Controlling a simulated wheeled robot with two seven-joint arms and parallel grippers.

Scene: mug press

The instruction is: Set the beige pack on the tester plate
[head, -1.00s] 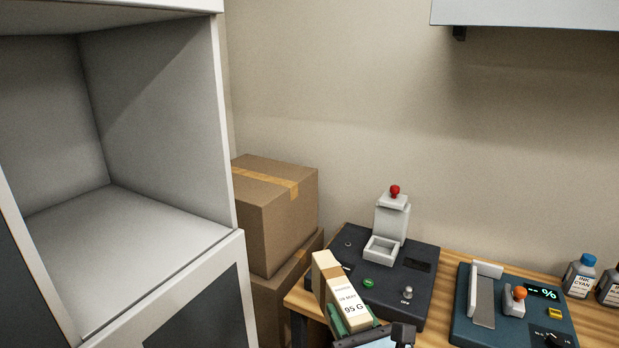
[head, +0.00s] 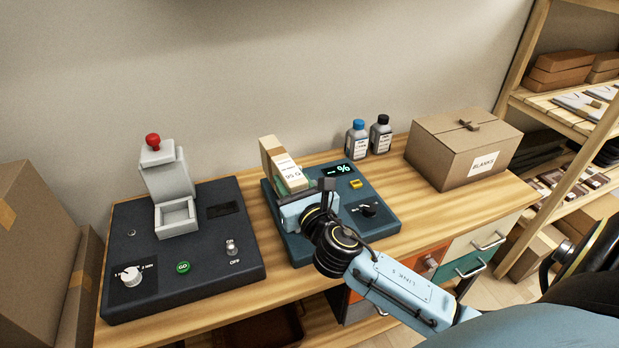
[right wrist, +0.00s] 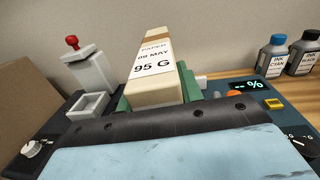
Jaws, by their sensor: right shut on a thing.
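The beige pack (head: 284,163), labelled 95 G, is upright and slightly tilted over the back left of the teal tester (head: 375,226). My right gripper (head: 291,184) is shut on it; in the right wrist view the green fingers (right wrist: 156,98) lie on both sides of the pack (right wrist: 155,75). The tester plate is hidden behind my gripper and the pack, so I cannot tell whether the pack touches it. The tester display (head: 340,169) shows dashes and a % sign. My left gripper is not in view.
A dark press (head: 110,290) with a red-knobbed lever (head: 153,141) stands left of the tester. Ink bottles (head: 357,139) and a BLANKS box (head: 465,150) stand at the back right. Bare wooden tabletop lies between tester and box.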

